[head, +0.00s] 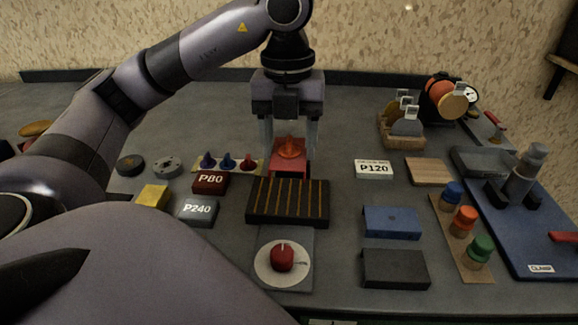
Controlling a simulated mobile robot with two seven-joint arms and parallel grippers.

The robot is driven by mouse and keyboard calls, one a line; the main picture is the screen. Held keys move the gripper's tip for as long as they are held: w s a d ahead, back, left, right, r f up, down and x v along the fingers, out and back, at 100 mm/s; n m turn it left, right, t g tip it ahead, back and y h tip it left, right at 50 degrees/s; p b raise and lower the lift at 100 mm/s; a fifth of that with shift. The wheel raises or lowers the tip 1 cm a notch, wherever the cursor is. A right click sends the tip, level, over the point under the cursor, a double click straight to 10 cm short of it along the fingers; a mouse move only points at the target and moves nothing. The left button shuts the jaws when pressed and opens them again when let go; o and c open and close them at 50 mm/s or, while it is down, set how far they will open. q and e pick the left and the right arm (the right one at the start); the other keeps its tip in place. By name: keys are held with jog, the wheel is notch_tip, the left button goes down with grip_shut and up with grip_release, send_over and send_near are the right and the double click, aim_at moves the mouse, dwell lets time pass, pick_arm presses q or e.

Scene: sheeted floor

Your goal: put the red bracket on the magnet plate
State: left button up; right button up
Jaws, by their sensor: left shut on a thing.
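My left gripper (290,142) comes down from above with its two fingers on either side of the red bracket (288,168). It is shut on the bracket, whose upper part looks orange between the fingers. The bracket is just behind the far edge of the magnet plate (260,214), a dark block with several brass-coloured stripes. I cannot tell whether the bracket touches the surface below. My right gripper is not in view.
P80 (210,182) and P240 (197,212) blocks are left of the plate. A red knob on a white disc (263,273) is in front. A P120 block (374,169), blue block (391,222) and dark block (395,269) stand right. The clamp base (541,240) is far right.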

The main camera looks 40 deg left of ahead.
aim_at(289, 196)
pick_arm(q)
jog(key=shift+f, duration=1.4)
jog(key=shift+f+b, duration=0.35)
jog(key=shift+f, duration=1.65)
jog(key=shift+f, duration=0.15)
jog(key=o, duration=1.2)
